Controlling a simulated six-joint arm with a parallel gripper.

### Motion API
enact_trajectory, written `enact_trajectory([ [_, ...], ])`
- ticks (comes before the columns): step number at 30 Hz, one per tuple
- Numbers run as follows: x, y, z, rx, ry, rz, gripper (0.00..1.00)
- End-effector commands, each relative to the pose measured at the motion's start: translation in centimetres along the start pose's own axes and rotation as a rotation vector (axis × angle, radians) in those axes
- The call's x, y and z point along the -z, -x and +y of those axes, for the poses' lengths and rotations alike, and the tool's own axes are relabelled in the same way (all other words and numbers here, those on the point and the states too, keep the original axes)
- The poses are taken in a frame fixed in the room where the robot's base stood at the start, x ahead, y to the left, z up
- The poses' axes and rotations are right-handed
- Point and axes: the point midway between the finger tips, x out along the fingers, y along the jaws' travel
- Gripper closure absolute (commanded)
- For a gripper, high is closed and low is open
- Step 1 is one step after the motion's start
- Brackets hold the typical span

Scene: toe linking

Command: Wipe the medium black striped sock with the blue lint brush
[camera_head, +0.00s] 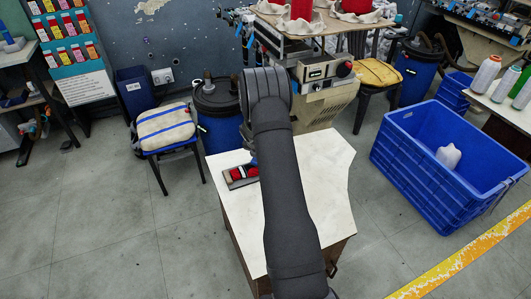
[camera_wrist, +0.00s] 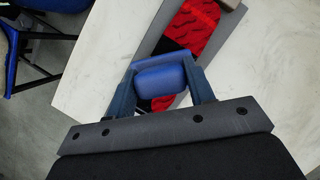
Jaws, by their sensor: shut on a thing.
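A red and black sock (camera_wrist: 192,28) lies on a flat grey board (camera_wrist: 155,38) in the wrist view. It also shows in the head view (camera_head: 244,173), partly hidden behind my arm. My gripper (camera_wrist: 161,62) is shut on the blue lint brush (camera_wrist: 162,80), with a finger on each side of it. The brush is in front of the lower part of the sock and hides some of it. I cannot tell whether the brush touches the sock. In the head view my arm hides the brush.
The white tabletop (camera_head: 323,165) is mostly bare around the board. A cushioned chair (camera_head: 165,128) and a blue barrel (camera_head: 220,125) stand beyond its left edge. A sewing machine (camera_head: 325,95) stands behind it. A large blue crate (camera_head: 440,165) is on the floor at right.

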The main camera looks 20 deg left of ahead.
Motion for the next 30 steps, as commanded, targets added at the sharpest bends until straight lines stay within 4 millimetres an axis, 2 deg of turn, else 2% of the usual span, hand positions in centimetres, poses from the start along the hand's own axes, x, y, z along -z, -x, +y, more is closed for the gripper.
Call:
enact_trajectory([
  [13, 2.8, 1.1, 2.9, 0.001, 0.002, 0.001, 0.92],
  [17, 1.6, 3.2, 2.8, -0.002, -0.003, -0.002, 0.92],
  [30, 0.2, 6.7, 2.7, 0.000, 0.000, -0.001, 0.92],
])
